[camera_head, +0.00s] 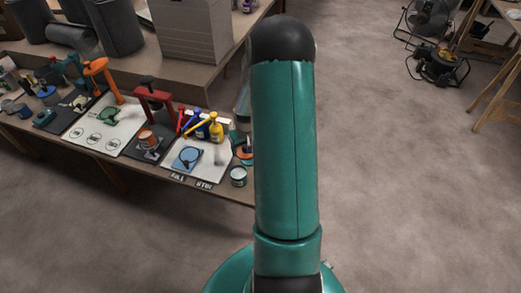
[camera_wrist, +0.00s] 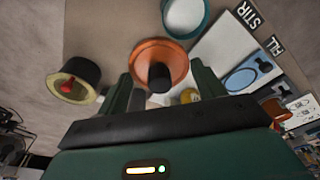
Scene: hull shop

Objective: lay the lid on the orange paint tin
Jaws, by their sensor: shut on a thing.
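An orange round lid with a black knob (camera_wrist: 158,52) is between the two dark green fingers of my gripper (camera_wrist: 161,80) in the wrist view. My gripper is shut on it, with the knob facing the wrist camera; the exact contact is hard to make out. The orange paint tin (camera_head: 148,138) stands on a dark mat on the bench in the head view, left of my gripper. An orange tin also shows at the right of the wrist view (camera_wrist: 274,109). In the head view my arm hides most of the gripper and lid.
A teal-rimmed tin with pale contents (camera_head: 238,176) stands near the bench's front edge. A yellow bottle (camera_head: 216,131) and a red press-like stand (camera_head: 154,97) are near the orange tin.

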